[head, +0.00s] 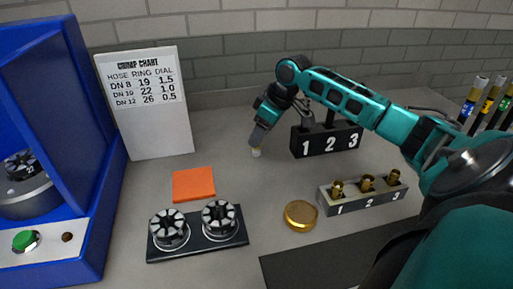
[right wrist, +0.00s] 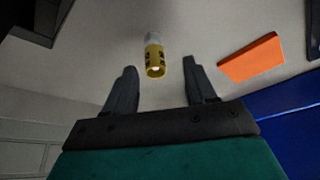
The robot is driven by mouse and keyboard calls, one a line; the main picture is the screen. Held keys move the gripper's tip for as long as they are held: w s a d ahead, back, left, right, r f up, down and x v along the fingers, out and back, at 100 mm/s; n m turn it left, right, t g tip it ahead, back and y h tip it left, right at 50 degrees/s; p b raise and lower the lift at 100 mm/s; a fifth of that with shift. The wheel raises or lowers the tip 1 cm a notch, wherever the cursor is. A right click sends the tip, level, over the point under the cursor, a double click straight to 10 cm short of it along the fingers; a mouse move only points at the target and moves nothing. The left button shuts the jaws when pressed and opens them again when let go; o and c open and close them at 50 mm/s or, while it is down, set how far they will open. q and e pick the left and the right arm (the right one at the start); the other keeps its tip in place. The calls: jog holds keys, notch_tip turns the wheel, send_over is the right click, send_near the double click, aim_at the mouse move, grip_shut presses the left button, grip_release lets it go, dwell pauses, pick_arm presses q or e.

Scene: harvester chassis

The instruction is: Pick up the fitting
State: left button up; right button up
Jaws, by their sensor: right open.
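My right gripper (head: 258,140) is open and points down over the bench left of the black 1-2-3 holder. In the right wrist view, a small yellow cylinder (right wrist: 154,62) with dark marks and a pale end shows between and slightly beyond the open fingertips (right wrist: 159,68). No contact with either finger shows. In the head view only a pale bit (head: 256,153) shows below the fingertips. Several brass fittings (head: 367,183) stand in a grey block (head: 358,203) numbered 1, 2, 3. I cannot tell whether the yellow cylinder is a fitting. My left gripper is not in view.
The black 1-2-3 holder (head: 328,142) stands behind my right arm. An orange square (head: 193,184), a black tray (head: 215,243) with two ring dies, and a gold disc (head: 300,215) lie in front. A blue machine (head: 60,150) and crimp chart (head: 145,120) stand left. Banded hoses (head: 485,105) stand right.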

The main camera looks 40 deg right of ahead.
jog(key=x, duration=0.5)
jog(key=shift+w+d+f, duration=0.2)
jog(key=shift+w+f, duration=0.1)
jog(key=shift+f, duration=0.05)
grip_shut()
